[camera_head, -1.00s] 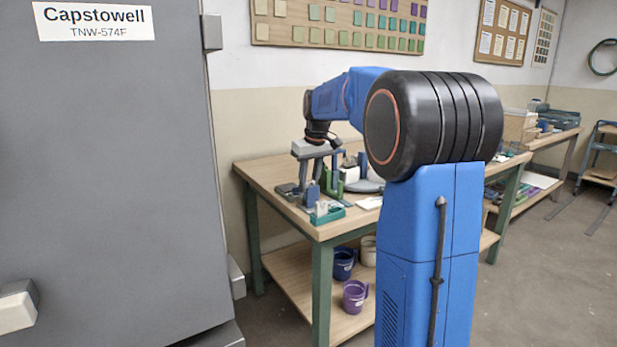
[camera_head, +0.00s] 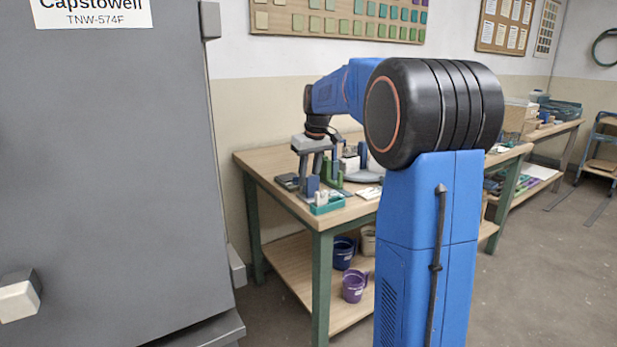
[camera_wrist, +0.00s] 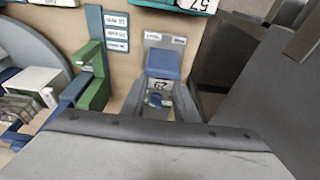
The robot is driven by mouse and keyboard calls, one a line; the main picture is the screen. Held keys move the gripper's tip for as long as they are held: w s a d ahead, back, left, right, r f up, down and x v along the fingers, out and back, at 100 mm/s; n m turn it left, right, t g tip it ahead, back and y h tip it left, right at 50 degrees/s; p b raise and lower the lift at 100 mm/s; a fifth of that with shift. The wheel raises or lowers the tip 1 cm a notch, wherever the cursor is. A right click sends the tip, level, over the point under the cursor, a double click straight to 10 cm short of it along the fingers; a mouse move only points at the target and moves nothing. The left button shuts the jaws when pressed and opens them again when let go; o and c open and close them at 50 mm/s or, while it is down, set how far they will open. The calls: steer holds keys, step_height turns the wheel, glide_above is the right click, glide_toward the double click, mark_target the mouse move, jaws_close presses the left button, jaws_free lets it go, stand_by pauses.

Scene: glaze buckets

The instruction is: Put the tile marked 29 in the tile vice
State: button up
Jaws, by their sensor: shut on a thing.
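My gripper (camera_head: 313,176) points down over the near left part of the table (camera_head: 262,160). In the wrist view its fingers (camera_wrist: 160,103) are closed on a small pale tile (camera_wrist: 158,90) with a dark mark that looks like 29, small and turned. A blue block on a grey base, which looks like the tile vice (camera_wrist: 162,62), is right at the tile; it also shows in the head view (camera_head: 312,187). I cannot tell whether the tile is seated between its jaws. In the head view the tile is hidden.
A green stand (camera_wrist: 94,82) is close left of the fingers in the wrist view. A teal tray (camera_head: 327,205) with pale tiles sits by the table's front edge. Buckets, one purple (camera_head: 354,286) and one blue (camera_head: 344,253), stand on the lower shelf. A grey cabinet (camera_head: 110,180) fills the left.

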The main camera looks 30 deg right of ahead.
steer(key=shift+f, duration=0.2)
steer(key=o, duration=1.2)
steer(key=shift+o, duration=0.2)
steer(key=shift+r, duration=0.1)
steer(key=shift+w+v, duration=0.25)
steer(key=shift+v, duration=0.8)
steer(key=shift+w+v, duration=0.25)
steer(key=shift+v, duration=0.75)
steer(key=shift+w+v, duration=0.25)
steer(key=shift+v, duration=0.8)
steer(key=shift+r, duration=0.45)
steer(key=shift+a, duration=0.1)
